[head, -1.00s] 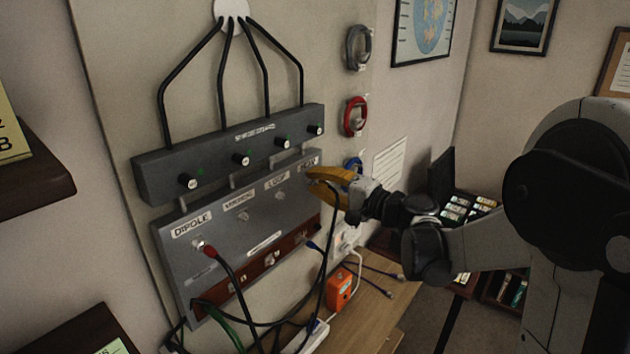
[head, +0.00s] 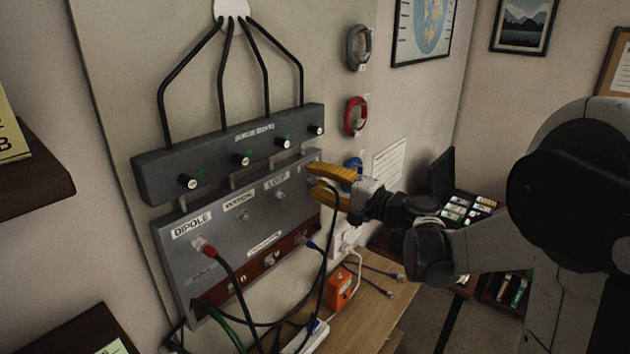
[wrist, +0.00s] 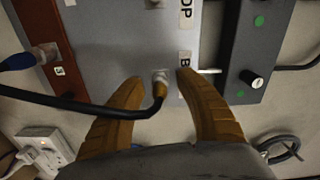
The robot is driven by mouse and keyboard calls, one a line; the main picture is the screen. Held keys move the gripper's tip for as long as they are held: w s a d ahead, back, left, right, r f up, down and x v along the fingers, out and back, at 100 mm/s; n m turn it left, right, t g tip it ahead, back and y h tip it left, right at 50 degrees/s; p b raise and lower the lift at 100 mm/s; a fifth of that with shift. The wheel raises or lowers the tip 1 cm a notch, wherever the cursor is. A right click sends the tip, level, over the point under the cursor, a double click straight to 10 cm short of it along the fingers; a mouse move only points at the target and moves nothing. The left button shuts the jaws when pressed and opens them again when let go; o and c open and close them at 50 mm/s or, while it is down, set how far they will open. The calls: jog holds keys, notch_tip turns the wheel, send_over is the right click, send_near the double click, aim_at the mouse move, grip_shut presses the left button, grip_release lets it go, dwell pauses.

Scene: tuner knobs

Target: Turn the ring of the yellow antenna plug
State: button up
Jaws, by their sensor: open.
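The yellow antenna plug (wrist: 159,90) sits on a silver connector at the edge of the grey panel (head: 232,244) in the wrist view, with a black cable bending away left. Its ring (wrist: 160,77) shows as a pale metal band at the panel. My gripper (wrist: 160,76) is open, with one orange-yellow finger on each side of the plug and a visible gap to both. In the head view my gripper (head: 309,178) is at the panel's right end, and its fingers hide the plug.
A red plug (head: 205,248) is in the DIPOLE socket. A dark bar with several black knobs (wrist: 250,79) runs close beside the right finger. Black cables hang below the gripper. A blue plug (wrist: 17,61) and a white wall socket (wrist: 43,150) lie left.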

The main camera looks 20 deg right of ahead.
jog(key=v, duration=1.1)
jog(key=shift+s+d, duration=0.2)
jog(key=shift+r, duration=0.1)
